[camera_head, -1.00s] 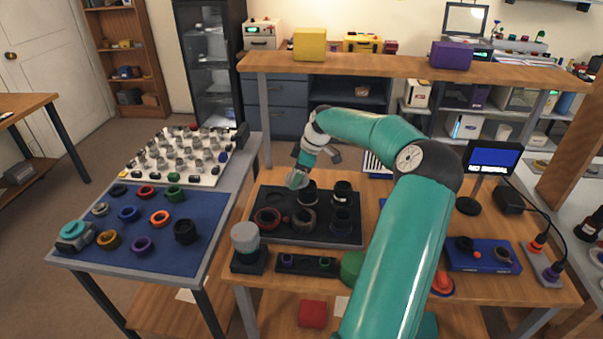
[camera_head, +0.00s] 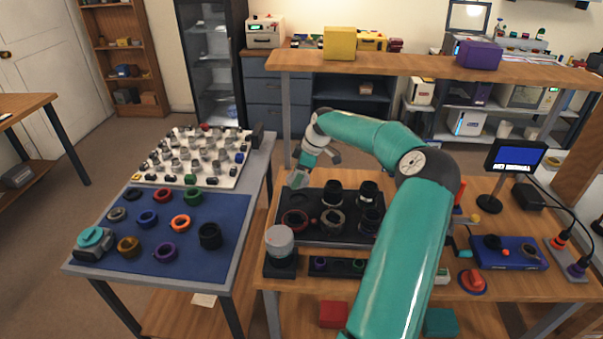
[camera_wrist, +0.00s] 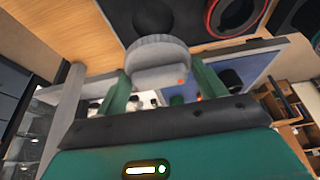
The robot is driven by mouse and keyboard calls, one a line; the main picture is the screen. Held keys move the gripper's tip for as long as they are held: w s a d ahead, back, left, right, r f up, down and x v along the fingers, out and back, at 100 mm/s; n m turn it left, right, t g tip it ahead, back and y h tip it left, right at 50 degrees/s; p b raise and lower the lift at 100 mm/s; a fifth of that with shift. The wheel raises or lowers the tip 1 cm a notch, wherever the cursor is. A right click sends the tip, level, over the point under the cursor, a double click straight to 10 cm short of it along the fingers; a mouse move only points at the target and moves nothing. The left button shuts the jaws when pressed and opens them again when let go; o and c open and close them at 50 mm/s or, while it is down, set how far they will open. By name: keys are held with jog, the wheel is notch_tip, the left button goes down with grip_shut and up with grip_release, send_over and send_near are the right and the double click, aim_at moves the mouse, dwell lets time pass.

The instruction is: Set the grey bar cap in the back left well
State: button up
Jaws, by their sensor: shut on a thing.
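The grey bar cap (camera_wrist: 157,60) is round with a ribbed rim and sits between the two green fingers of my gripper (camera_wrist: 160,80) in the wrist view. In the head view my gripper (camera_head: 300,180) is above the back left corner of the black tray (camera_head: 285,236). The back left well (camera_head: 299,201) looks dark and empty just below and in front of it. The cap appears held above the tray, apart from it. The cap is too small to make out clearly in the head view.
A red ring (camera_head: 294,221) sits in the well in front, with dark lens parts in the other wells. A white-topped cylinder (camera_head: 279,241) stands at the tray's front left. The blue mat (camera_head: 215,262) at left holds several coloured rings. My arm covers the tray's right side.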

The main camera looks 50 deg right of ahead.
jog(key=shift+s+f, duration=0.1)
jog(key=shift+f, duration=3.3)
jog(key=shift+f, duration=0.55)
jog(key=o, duration=1)
jog(key=shift+d, duration=0.1)
jog(key=v, duration=1.3)
jog(key=shift+s+r, duration=0.2)
jog(key=shift+r, duration=0.1)
